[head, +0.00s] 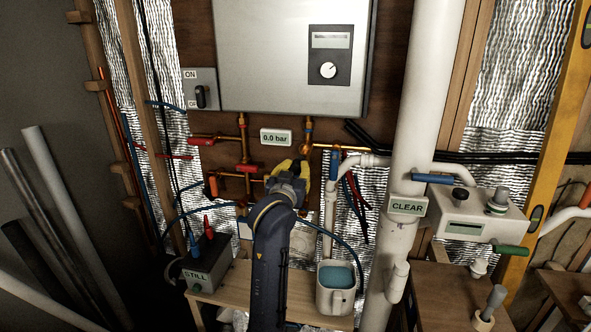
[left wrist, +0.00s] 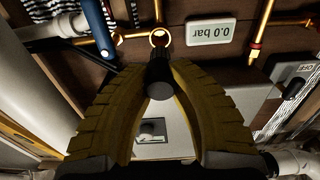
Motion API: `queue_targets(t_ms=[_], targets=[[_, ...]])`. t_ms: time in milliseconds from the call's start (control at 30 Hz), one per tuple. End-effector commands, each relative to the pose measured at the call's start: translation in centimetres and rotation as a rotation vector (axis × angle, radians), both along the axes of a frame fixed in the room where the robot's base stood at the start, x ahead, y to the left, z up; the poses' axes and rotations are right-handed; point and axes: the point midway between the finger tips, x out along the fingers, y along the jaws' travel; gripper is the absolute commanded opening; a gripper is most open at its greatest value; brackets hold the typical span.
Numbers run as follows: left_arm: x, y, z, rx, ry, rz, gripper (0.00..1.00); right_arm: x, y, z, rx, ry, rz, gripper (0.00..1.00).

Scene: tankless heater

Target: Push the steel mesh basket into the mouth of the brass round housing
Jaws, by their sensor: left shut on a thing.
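The brass round housing (head: 305,147) is on the copper pipework below the heater, right of the pressure label. In the left wrist view the housing (left wrist: 160,37) shows as a bright ring with a dark mouth. My left gripper (head: 292,165) is just below it in the head view. In the left wrist view its yellow fingers (left wrist: 160,82) are shut on a dark short cylinder, which I take for the steel mesh basket (left wrist: 159,68). Its far end lies close under the ring; whether it touches the mouth I cannot tell. The mesh is too dark to make out. My right gripper is not in view.
The 0.0 bar label (head: 276,137) and the red-handled valve (head: 249,168) are left of the housing. A blue-handled pipe (head: 335,165) is close on its right. A wide white pipe (head: 415,120) rises further right.

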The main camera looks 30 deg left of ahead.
Motion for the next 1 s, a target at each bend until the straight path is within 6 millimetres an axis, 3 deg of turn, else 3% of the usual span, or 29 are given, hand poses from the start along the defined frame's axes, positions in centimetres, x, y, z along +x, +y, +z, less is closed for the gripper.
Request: queue_targets(t_ms=[133, 600, 1000], targets=[[0.1, 0.1, 0.0, 0.01, -0.035, -0.009, 0.0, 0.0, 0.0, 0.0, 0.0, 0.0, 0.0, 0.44], [3.8, 1.0, 0.0, 0.008, -0.032, -0.008, 0.0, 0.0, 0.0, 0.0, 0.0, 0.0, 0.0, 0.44], [5.4, 1.5, 0.0, 0.009, -0.032, -0.008, 0.0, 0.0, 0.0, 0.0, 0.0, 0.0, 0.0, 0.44]])
